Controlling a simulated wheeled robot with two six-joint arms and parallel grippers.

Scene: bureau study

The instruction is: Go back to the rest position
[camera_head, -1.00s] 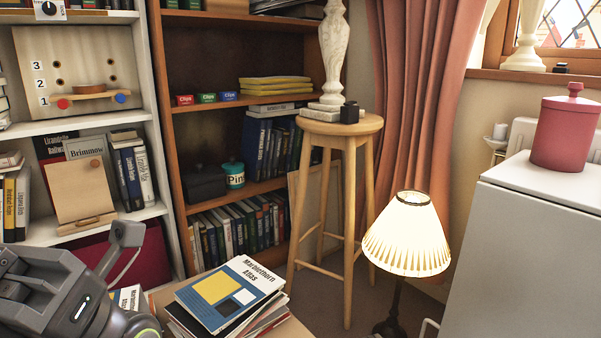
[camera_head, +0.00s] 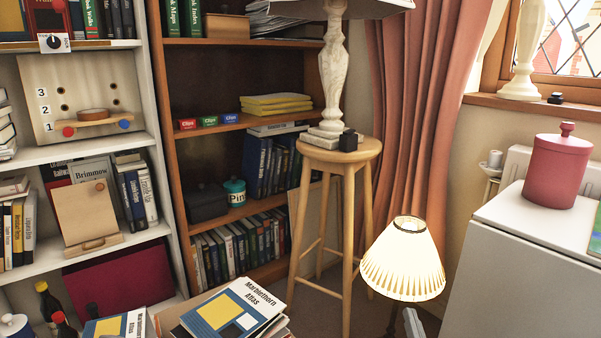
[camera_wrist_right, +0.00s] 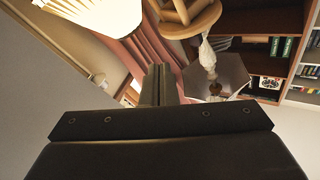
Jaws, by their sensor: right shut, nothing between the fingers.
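My right gripper (camera_head: 412,323) shows only as a small grey tip at the bottom edge of the head view, just below the lit lamp (camera_head: 403,262). In the right wrist view its fingers (camera_wrist_right: 160,84) are together with nothing between them. The wrist view looks tilted, with the lampshade at its upper left and the stool at its top. My left gripper is not in view.
A wooden stool (camera_head: 345,146) carrying a lamp base stands by the bookcase (camera_head: 170,120). A stack of books (camera_head: 232,310) is low in front. A grey-white cabinet (camera_head: 520,270) with a red canister (camera_head: 557,172) stands at the right.

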